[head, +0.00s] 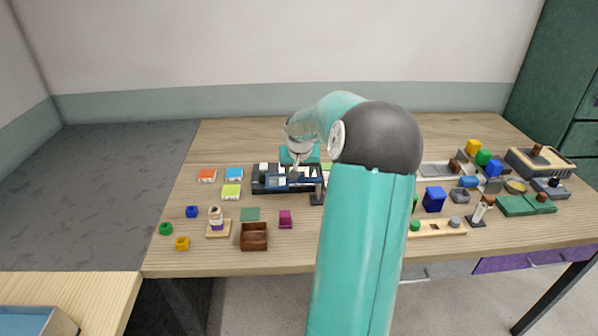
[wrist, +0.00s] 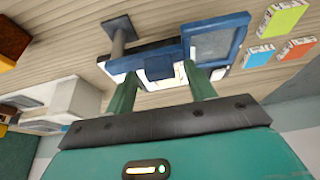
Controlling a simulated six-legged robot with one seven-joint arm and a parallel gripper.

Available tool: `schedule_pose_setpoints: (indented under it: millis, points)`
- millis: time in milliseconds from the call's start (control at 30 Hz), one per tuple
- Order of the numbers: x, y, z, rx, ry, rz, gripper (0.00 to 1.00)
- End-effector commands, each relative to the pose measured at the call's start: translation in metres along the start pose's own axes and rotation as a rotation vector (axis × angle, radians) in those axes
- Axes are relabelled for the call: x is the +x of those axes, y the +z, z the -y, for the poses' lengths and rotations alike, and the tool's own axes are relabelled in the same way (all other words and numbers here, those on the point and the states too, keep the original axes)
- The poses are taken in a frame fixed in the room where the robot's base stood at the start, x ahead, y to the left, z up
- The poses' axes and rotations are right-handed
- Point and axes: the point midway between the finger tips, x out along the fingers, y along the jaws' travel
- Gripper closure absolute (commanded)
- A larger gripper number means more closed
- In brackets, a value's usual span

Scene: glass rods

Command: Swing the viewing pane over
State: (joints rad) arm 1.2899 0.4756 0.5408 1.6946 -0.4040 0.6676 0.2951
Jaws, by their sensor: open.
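A device with a dark base, white parts and a blue frame (head: 287,180) lies at the middle back of the table. In the wrist view its blue-framed grey pane (wrist: 213,43) is at the upper right, and a small blue block (wrist: 158,68) sits beside it. A grey post on a square foot (wrist: 118,35) stands at the device's left in that view. My gripper (wrist: 161,78) is open, its two green fingers spread at the device's near edge on either side of the blue block. I cannot tell whether they touch it. In the head view my arm partly covers the device.
Orange, blue and lime boxes (head: 231,191) lie left of the device. Blocks, trays and a grey basket (head: 540,163) crowd the right side. Bare table shows at the front centre-left.

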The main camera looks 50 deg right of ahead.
Motion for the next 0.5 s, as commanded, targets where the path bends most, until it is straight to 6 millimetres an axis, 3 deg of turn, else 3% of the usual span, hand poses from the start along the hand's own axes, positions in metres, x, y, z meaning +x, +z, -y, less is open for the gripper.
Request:
schedule_pose_setpoints:
  millis: [300,500]
  points:
    - [0.0039,-0.0002,0.0002,-0.001,0.000,-0.001,0.45]
    - [0.0038,-0.0001,0.0000,-0.001,0.000,-0.001,0.83]
